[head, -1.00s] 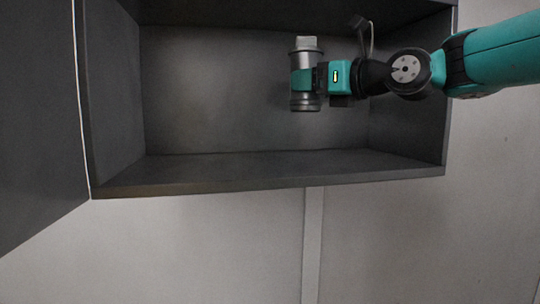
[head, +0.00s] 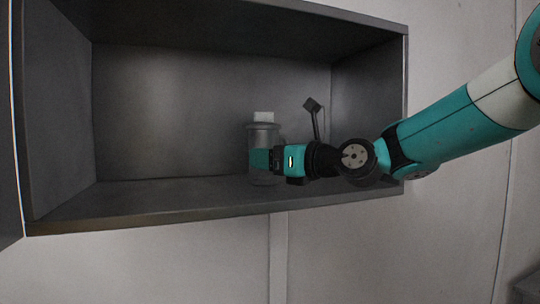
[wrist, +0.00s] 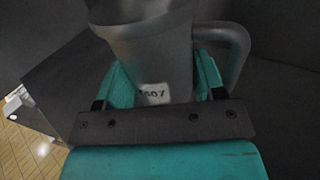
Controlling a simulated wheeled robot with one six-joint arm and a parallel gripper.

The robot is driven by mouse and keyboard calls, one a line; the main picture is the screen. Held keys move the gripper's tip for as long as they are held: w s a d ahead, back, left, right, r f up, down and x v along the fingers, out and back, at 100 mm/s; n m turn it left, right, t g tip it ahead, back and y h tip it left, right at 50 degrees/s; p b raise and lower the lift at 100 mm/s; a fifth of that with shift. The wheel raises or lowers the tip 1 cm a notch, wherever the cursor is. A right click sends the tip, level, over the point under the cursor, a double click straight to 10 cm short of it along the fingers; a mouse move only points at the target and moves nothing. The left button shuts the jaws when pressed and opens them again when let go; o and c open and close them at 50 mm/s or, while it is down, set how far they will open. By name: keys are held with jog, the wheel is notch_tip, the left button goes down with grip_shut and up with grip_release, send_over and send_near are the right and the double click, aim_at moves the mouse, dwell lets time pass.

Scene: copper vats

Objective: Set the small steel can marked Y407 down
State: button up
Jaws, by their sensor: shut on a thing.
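The gripper hides part of the can's side.
The cabinet's side walls, top and front lower edge surround my arm's reach. Its floor to the left of the can is clear. An open door panel (head: 10,140) stands at the far left. A pale wall lies below.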

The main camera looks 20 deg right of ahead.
jog(key=o, duration=1.4)
jog(key=shift+c, duration=0.2)
jog(key=b+v, duration=0.5)
jog(key=v, duration=0.5)
jog(key=shift+s+d, duration=0.55)
jog(key=shift+s, duration=0.35)
